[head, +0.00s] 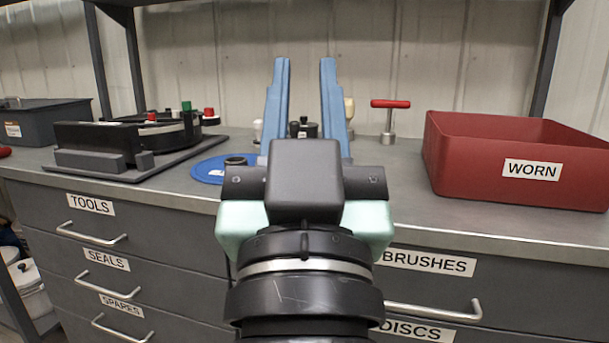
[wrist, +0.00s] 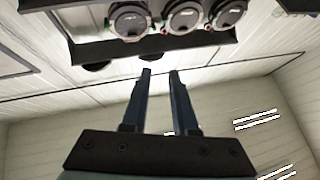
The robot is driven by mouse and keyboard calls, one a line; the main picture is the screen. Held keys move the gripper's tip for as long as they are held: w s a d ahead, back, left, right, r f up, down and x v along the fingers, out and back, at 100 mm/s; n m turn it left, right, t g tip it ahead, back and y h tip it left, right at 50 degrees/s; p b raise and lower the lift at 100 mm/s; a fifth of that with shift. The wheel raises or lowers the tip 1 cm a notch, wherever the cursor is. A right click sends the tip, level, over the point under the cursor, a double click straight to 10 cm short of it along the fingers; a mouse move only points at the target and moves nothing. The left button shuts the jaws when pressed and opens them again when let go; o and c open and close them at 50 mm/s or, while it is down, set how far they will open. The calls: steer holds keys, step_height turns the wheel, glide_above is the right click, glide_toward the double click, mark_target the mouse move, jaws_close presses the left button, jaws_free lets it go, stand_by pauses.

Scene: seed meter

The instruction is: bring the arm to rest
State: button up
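My gripper (head: 305,65) stands in the middle of the head view, its two blue fingers apart with nothing between the tips. In the wrist view my gripper (wrist: 160,73) also shows two separate fingers with an empty gap. It points up toward the ceiling area there, with a dark bar carrying round fittings (wrist: 183,18) beyond the tips. In the head view the fingers and wrist hide part of the bench top behind them.
A grey bench (head: 405,185) with labelled drawers lies ahead. On it are a red WORN bin (head: 470,165), a red-handled tool (head: 390,118), a blue disc (head: 208,170), a black device on a plate (head: 95,142) and a dark bin (head: 45,120). Shelf posts (head: 99,60) stand behind.

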steer(key=s+r+t, duration=0.3)
steer(key=s+r, duration=0.3)
step_height(320, 180, up, 37)
steer(key=w+p, duration=0.1)
steer(key=p, duration=3.7)
steer(key=shift+w+g, duration=0.35)
steer(key=shift+g, duration=0.05)
